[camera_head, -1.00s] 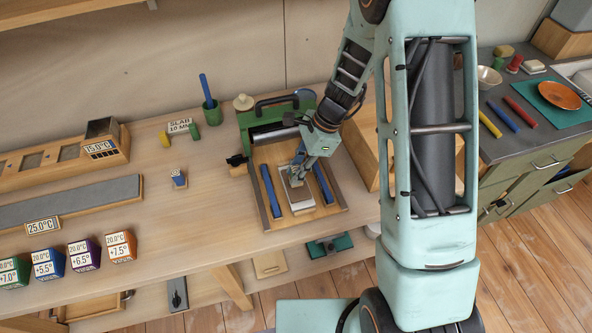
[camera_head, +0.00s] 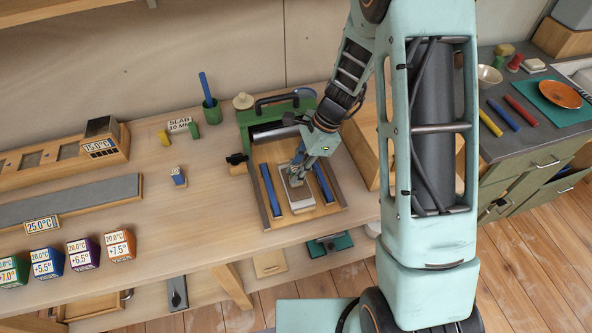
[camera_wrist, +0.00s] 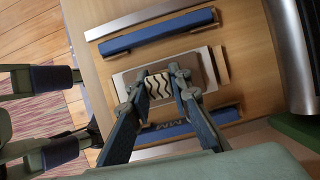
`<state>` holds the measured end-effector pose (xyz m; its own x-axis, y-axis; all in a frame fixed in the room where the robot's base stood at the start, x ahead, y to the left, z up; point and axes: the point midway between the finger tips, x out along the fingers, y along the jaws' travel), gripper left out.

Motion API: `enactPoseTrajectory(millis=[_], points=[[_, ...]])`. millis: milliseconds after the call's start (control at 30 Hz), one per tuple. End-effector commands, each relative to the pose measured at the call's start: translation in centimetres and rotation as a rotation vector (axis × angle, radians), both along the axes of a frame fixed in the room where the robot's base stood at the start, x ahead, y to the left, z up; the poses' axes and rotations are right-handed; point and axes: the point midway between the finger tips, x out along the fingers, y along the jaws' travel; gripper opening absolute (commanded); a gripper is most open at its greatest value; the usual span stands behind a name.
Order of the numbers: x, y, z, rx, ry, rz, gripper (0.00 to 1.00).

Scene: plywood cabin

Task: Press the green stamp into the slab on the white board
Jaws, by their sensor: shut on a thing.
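My gripper (camera_wrist: 158,86) is shut on a small block with a cream top and black wavy lines, probably the stamp (camera_wrist: 158,87). Its sides are hidden, so I cannot see any green. Below it is the grey-brown slab (camera_wrist: 190,66) on the white board (camera_wrist: 125,80). The white board also shows in the head view (camera_head: 299,208), between two blue strips, with my gripper (camera_head: 297,172) over it. I cannot tell whether the stamp touches the slab.
Blue strips (camera_head: 271,190) (camera_head: 323,184) flank the board on a wooden bed, with a dark roller (camera_head: 273,133) behind. A small blue block (camera_head: 178,177) stands left on the bench. Labelled cubes (camera_head: 84,254) line the front left. Bench between them and the bed is clear.

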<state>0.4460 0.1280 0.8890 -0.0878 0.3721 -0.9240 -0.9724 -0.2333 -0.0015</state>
Motion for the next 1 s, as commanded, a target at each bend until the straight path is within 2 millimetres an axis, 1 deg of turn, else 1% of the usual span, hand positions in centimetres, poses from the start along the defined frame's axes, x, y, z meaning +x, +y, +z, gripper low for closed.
enactPoseTrajectory(millis=[367, 467, 1000], points=[[-0.1, 0.0, -0.2, -0.001, 0.002, 0.000, 0.03], [-0.1, 0.0, 0.1, -0.002, 0.003, 0.000, 0.03], [0.0, 0.0, 4.4, -0.001, 0.001, -0.001, 0.03]])
